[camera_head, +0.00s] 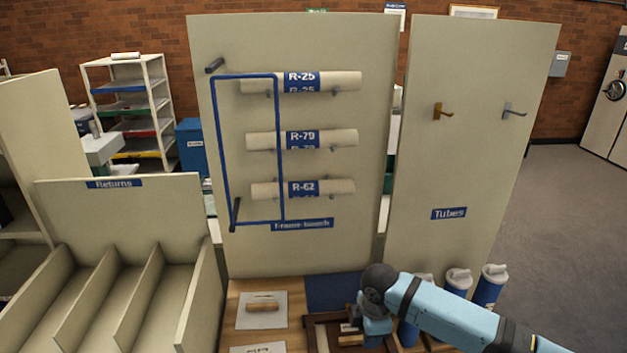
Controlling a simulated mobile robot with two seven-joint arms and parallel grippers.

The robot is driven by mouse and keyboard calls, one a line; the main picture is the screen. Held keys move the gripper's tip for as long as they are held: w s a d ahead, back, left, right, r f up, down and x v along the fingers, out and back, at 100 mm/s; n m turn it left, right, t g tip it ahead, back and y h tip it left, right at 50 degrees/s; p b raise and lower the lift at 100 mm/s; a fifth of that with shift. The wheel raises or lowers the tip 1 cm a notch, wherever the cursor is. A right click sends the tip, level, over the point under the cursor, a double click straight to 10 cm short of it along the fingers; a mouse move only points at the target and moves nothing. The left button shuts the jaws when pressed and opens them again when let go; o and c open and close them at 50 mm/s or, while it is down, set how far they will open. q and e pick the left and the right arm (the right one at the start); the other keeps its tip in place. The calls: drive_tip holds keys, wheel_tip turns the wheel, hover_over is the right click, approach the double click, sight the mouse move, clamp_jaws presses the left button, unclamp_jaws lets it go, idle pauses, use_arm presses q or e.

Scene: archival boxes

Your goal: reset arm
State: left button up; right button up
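My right arm, light blue with dark joints, comes in from the lower right. Its hand, my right gripper (352,334), is low over a brown wooden tray (318,320) on the bench at the bottom of the view. The fingers are small and partly lost against the tray, so I cannot tell whether they are open or hold anything. My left gripper is not in view.
A tall panel holds rolled tubes labelled R-25 (340,81), R-79 (342,139) and R-62 (338,187), with a blue wire frame (247,76) in front. Blue tubes with white caps (493,273) stand right. A Returns rack (110,195) stands left.

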drive_tip(key=s+a+f+m+t+y, duration=0.5)
drive_tip(key=s+a+f, duration=0.3)
drive_tip(key=s, duration=0.3)
drive_tip(key=s+d+f+m+t+h, duration=0.2)
drive_tip(key=s+d+m+t, duration=0.3)
drive_tip(key=s+d+m, duration=0.5)
drive_tip(key=s+d, duration=0.1)
drive_tip(key=s, duration=0.3)
drive_tip(key=shift+d+f+t, duration=0.15)
drive_tip(key=shift+d+t, duration=0.2)
drive_tip(key=shift+t, duration=0.05)
